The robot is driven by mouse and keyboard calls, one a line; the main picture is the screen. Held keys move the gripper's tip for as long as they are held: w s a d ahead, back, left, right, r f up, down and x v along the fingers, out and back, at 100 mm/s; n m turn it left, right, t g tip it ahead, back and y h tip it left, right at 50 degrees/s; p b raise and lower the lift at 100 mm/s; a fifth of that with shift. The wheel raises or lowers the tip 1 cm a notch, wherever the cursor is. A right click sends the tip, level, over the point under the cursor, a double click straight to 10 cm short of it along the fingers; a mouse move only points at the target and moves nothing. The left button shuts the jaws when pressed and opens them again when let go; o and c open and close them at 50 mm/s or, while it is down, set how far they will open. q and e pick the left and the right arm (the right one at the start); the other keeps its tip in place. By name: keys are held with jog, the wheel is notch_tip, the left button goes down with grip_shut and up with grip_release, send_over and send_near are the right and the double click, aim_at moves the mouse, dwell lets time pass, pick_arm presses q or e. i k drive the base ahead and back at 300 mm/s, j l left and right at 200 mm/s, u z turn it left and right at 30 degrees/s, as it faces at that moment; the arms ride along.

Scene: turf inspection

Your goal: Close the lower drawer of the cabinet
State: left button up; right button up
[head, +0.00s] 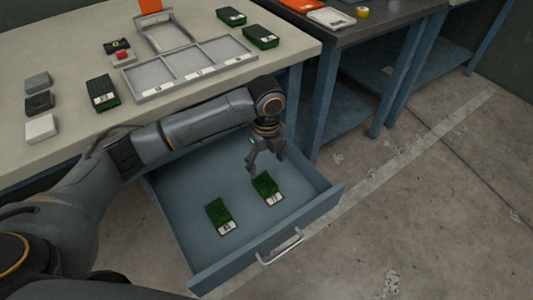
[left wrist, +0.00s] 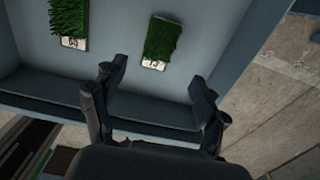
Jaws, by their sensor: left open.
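The blue-grey drawer (head: 189,277) stands pulled out from under the bench, with a metal handle (head: 281,246) on its front. Two green turf samples with white labels lie inside: one at the left (head: 217,215) and one at the right (head: 266,188). My left gripper (head: 266,171) is open and empty over the drawer, by the right turf sample. In the left wrist view the open fingers (left wrist: 158,105) show with both samples beyond them, and I cannot tell whether they touch anything. My right gripper is not in view.
The bench top (head: 60,165) holds a grey divided tray (head: 190,67), several turf samples and small blocks. A dark bench (head: 370,35) with blue legs stands at the right. The concrete floor (head: 420,210) in front of and right of the drawer is free.

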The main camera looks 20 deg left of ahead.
aim_at(181, 188)
jog(key=k, duration=1)
